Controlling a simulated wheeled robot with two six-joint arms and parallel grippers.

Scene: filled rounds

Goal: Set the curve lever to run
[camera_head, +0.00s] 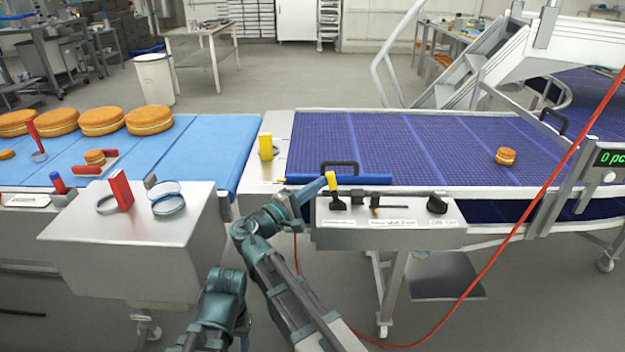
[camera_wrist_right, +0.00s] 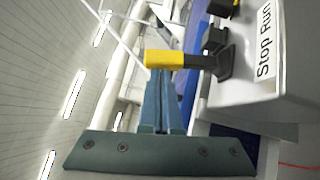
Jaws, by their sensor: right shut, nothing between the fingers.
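A control box (camera_head: 385,238) on the front of the purple belt conveyor carries a yellow-handled lever (camera_head: 331,181) at its left end. The lever stands nearly upright, tilted slightly left. In the right wrist view the yellow lever (camera_wrist_right: 178,60) rises from a dark base beside a "Stop Run" label (camera_wrist_right: 264,40), nearer the word Stop. I cannot read a curve name on it. My right gripper (camera_head: 317,185) is shut and empty, just left of the lever; its fingers (camera_wrist_right: 160,100) look very close to the handle, but contact is unclear. My left gripper is out of view.
A black switch (camera_head: 376,202) and a black knob (camera_head: 437,205) sit right of the lever. A blue bar (camera_head: 360,179) and a black handle (camera_head: 339,166) lie behind. A yellow cylinder (camera_head: 266,146) stands left. A red cable (camera_head: 500,245) hangs at the right.

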